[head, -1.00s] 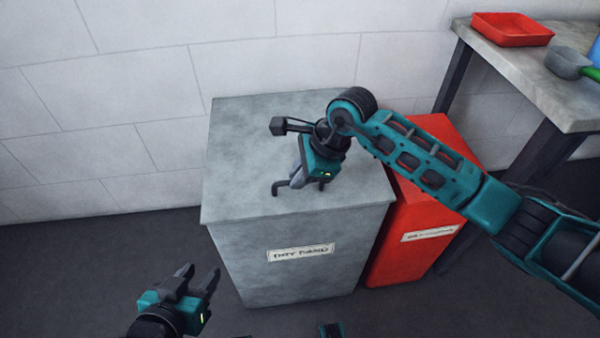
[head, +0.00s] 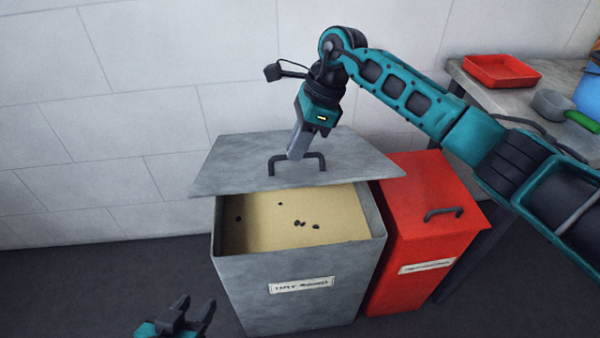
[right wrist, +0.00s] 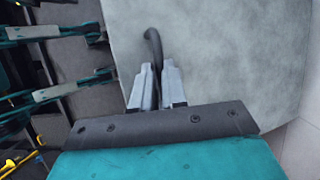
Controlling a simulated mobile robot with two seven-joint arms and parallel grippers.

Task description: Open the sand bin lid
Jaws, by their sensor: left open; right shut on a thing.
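The grey sand bin (head: 240,275) stands by the wall with a label on its front. Its grey lid (head: 225,165) is raised and set back, so pale sand (head: 270,225) with several dark specks shows inside. My right gripper (head: 296,154) is shut on the dark lid handle (head: 313,156). In the right wrist view, the gripper (right wrist: 158,85) grips the handle (right wrist: 152,42) above the lid (right wrist: 225,50). My left gripper (head: 192,312) is open and empty, low in front of the bin's left side.
A red bin (head: 405,235) with a closed lid and dark handle stands right beside the grey bin. A table (head: 510,98) at the right holds a red tray (head: 502,70) and a scoop with a green handle (head: 582,122). Floor at the left is clear.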

